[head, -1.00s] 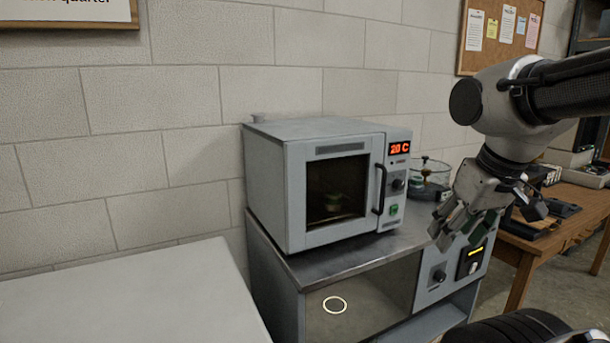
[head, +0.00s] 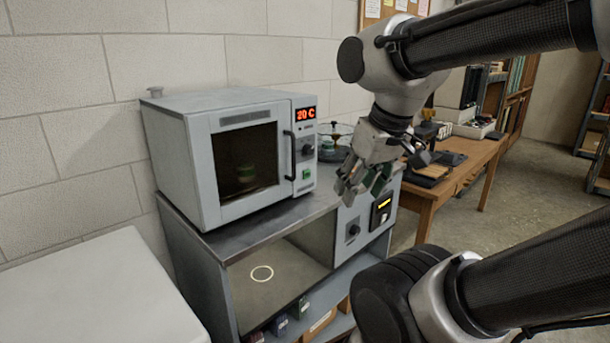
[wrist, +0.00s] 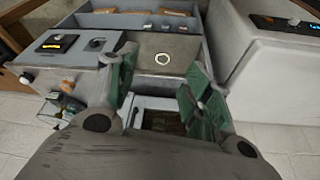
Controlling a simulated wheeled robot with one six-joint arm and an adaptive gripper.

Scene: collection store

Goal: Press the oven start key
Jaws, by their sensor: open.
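The oven (head: 172,148) is a grey box on a metal cabinet, its door closed. In the wrist view, part of the oven (wrist: 160,103) shows between the open fingers; I cannot make out the key there.
The cabinet (head: 215,243) has an open bay with a pale ring mark, and a lower control panel (head: 352,222) near my gripper. A glass vessel (head: 335,150) stands behind my gripper. A white surface (head: 95,290) is at front left. A wooden desk (head: 440,190) is at right.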

